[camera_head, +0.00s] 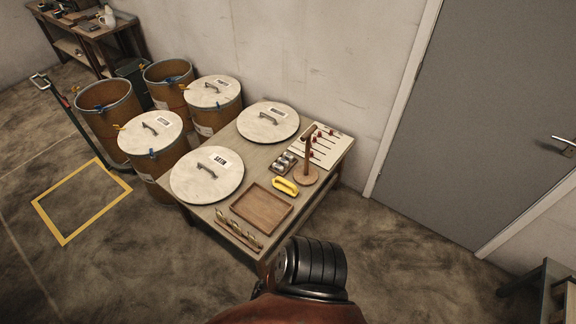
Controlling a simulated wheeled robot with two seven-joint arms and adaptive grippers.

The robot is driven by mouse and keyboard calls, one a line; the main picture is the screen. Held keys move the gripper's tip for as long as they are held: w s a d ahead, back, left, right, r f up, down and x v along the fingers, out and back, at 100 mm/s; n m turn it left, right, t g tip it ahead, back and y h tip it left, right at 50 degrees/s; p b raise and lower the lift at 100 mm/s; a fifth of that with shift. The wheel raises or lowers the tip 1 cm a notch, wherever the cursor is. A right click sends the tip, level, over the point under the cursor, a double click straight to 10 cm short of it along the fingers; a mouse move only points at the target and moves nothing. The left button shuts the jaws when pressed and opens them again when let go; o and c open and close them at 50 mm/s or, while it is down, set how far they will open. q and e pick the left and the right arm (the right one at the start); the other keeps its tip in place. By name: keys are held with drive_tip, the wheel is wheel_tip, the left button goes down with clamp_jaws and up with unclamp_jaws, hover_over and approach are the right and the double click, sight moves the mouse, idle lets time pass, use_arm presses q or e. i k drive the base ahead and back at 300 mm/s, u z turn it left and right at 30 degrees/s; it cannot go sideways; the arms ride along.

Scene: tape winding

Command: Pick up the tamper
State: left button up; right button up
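A wooden tool with a round flat base, an upright shaft and a short crosspiece on top, which looks like the tamper (308,160), stands upright on the wooden table (243,134). It is at the table's right side, in front of a white board and beside the yellow object. Nothing holds it. Neither of my grippers shows. A dark ribbed part of my own arm is at the bottom centre, close to the table's front corner.
Two round lids (206,174) (268,122), an empty wooden tray (262,207), a yellow object (285,186), metal weights (285,163), a rack of brass clips (240,232) and a white board with red-headed pins (325,143) share the table. Several drums (150,143) stand left. A grey door (480,110) is right.

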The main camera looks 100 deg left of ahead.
sight(305, 175)
drive_tip(key=u, duration=1.9)
